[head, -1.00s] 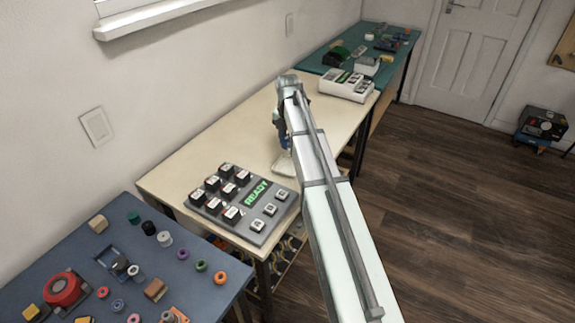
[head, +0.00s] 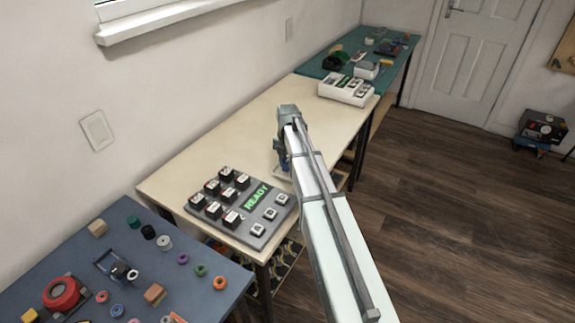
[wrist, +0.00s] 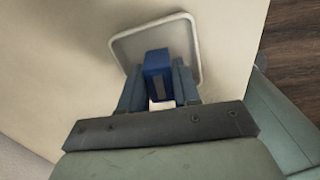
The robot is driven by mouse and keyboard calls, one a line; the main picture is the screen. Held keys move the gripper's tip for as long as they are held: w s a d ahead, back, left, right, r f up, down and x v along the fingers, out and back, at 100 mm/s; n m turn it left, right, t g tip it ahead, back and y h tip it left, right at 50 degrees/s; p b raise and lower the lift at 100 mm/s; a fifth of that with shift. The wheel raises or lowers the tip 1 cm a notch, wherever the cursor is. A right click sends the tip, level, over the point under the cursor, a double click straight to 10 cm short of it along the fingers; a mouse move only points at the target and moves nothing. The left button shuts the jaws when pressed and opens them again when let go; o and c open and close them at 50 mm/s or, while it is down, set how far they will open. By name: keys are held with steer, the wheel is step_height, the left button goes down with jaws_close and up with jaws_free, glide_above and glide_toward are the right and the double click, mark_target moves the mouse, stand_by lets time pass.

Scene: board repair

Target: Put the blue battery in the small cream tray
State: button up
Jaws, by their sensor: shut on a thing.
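In the wrist view a blue battery (wrist: 157,63) sits between the two fingers of my gripper (wrist: 158,88), which is shut on it. The small cream tray (wrist: 189,50) lies on the cream table behind the battery, and the battery overlaps the tray's area in this view. I cannot tell whether the battery touches the tray floor. In the head view my gripper (head: 281,160) is low over the table's right side, and part of the tray (head: 281,174) shows beside it. My arm hides the rest of the tray, and the battery is not distinguishable there.
A grey panel (head: 246,219) with black and white keys and a green READY display stands on the cream table's (head: 240,130) near end. A white case (head: 346,89) stands at its far end. A blue table (head: 215,262) with several small parts is at lower left.

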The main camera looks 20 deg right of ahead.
mark_target(287, 160)
steer(key=shift+f, duration=0.6)
steer(key=shift+f, duration=0.15)
steer(key=o, duration=1)
steer(key=shift+o, duration=0.2)
step_height(287, 160, up, 12)
